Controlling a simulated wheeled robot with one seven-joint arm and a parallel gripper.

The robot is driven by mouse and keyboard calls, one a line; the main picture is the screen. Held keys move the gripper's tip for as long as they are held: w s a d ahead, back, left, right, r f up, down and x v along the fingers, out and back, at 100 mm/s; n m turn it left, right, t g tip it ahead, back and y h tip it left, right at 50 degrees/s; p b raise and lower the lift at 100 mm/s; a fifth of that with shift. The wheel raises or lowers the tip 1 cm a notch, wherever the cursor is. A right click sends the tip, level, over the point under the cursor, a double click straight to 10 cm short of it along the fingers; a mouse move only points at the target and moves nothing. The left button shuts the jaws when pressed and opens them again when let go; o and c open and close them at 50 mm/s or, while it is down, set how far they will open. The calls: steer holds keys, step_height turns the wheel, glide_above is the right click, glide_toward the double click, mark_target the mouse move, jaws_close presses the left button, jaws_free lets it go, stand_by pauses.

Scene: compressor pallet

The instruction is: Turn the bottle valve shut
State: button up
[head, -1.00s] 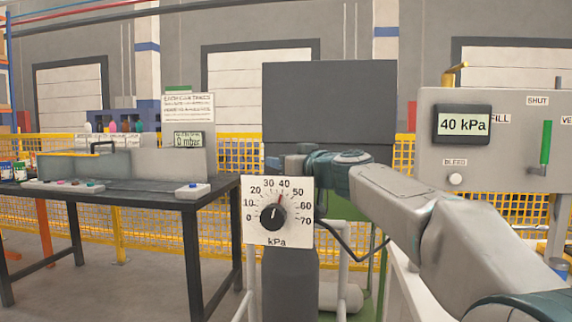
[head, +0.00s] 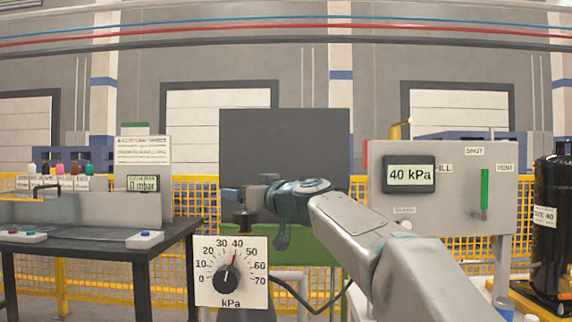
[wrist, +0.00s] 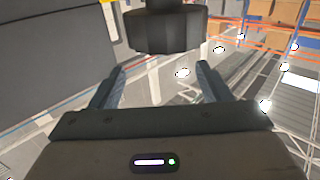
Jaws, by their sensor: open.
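A dark knob (head: 245,220) stands behind the top edge of the white dial plate; I cannot tell for sure that it is the bottle valve. My gripper (head: 231,194) is just above and beside it in the head view, side-on and small. In the wrist view my gripper (wrist: 160,76) is open, with its two fingers apart and nothing between them. A dark ribbed knob (wrist: 168,28) is ahead of the fingertips there, apparently clear of them. The bottle under the knob is hidden behind the dial plate.
The dial plate (head: 231,285) has its pointer near 40 kPa. A black bottle (head: 556,235) stands far right. A dark bench (head: 150,250) is at left.

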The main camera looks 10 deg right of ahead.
steer(key=s+d+r+p, duration=0.1)
steer(key=s+d+r, duration=0.2)
steer(key=d+r, duration=0.3)
steer(key=d, duration=0.3)
steer(key=shift+s+d, duration=0.15)
steer(key=shift+d, duration=0.15)
steer(key=shift+f, duration=0.1)
